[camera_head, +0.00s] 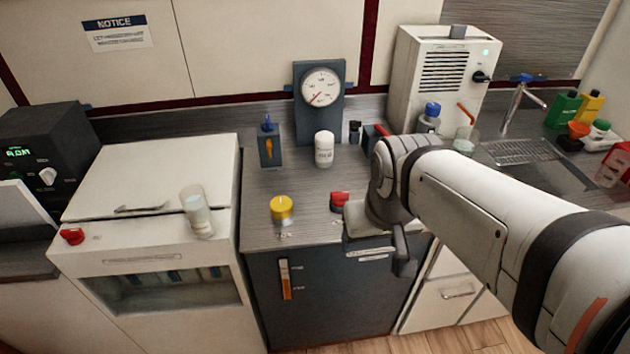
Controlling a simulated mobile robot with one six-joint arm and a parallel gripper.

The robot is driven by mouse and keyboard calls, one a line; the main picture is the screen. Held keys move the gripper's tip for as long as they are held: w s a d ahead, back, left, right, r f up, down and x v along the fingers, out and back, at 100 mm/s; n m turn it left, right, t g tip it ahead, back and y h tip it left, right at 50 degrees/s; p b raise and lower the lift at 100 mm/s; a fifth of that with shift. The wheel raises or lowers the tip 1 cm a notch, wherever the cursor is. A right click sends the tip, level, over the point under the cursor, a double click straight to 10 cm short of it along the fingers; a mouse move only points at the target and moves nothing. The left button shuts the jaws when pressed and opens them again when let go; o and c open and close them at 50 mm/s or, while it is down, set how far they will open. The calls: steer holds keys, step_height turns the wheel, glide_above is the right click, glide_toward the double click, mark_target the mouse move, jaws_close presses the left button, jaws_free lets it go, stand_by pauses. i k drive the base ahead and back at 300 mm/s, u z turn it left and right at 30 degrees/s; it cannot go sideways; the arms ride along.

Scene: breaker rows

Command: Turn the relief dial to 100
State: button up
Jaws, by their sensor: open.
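Which control is the relief dial I cannot tell, as no label for it is readable. A round white gauge (320,87) with a red needle pointing to the lower left stands on a dark panel at the back of the counter. A yellow round knob (282,208) sits near the front edge of the dark cabinet top (263,187). A red knob (339,199) is right of it, close beside my arm's end. My gripper (400,255) is open and points down at the cabinet's front right edge. It is apart from the yellow knob, and its far finger is hidden.
A white bottle (324,149) and a dark block with an orange lever (268,149) stand behind the knobs. A glass (196,212) stands on the white unit at left. A cabinet lever (286,279) is on the front. A white machine (444,80) and sink (521,150) are right.

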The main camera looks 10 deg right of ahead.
mark_target(354, 125)
steer(key=u, duration=0.05)
steer(key=k, duration=1.1)
steer(key=z, duration=0.55)
steer(key=i, duration=1.8)
steer(key=u, duration=0.5)
